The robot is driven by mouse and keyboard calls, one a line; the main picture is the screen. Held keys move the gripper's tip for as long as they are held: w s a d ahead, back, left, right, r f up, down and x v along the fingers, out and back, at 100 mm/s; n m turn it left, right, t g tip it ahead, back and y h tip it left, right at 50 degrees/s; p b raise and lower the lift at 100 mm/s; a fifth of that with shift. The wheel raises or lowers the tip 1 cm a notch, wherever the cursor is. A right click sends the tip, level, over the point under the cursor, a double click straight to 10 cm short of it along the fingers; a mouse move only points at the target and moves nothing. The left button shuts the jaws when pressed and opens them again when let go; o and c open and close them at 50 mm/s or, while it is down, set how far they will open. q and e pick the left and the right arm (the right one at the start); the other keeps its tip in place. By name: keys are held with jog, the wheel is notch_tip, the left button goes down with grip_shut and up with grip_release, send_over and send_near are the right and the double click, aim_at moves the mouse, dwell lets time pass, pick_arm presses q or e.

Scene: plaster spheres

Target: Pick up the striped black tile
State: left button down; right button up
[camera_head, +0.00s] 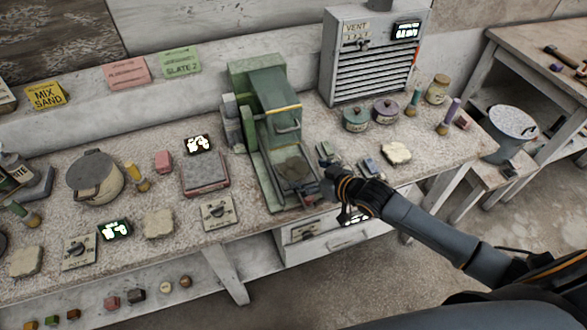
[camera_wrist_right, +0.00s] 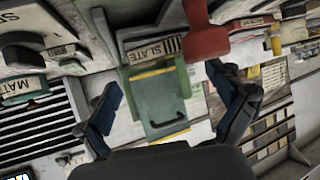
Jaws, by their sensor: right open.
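My right gripper (camera_head: 343,180) reaches in from the right, over the bench's front edge beside the green press. In the right wrist view its two dark blue fingers stand wide apart, and the gripper (camera_wrist_right: 163,78) is open with nothing between the fingertips. I cannot pick out a striped black tile with certainty in the head view. In the right wrist view a label reading SLATE with black stripes (camera_wrist_right: 152,48) shows beyond the fingers, above the green press part. My left gripper is not in view.
The green press (camera_head: 270,125) stands just left of my gripper. A grey vented cabinet (camera_head: 372,60) is behind. Lidded jars (camera_head: 356,118) and a pale slab (camera_head: 396,153) lie to the right. A pot (camera_head: 95,178) and several tiles fill the left bench. A drawer (camera_head: 340,238) is below.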

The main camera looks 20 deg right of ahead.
aim_at(293, 167)
jog(key=shift+w+a, duration=0.2)
jog(key=shift+w, duration=0.2)
jog(key=p+x, duration=0.1)
jog(key=x, duration=0.3)
jog(key=shift+w+a+f, duration=0.1)
jog(key=shift+f, duration=0.05)
jog(key=c, duration=1.4)
jog(key=shift+c, duration=1.2)
jog(key=shift+r, duration=0.2)
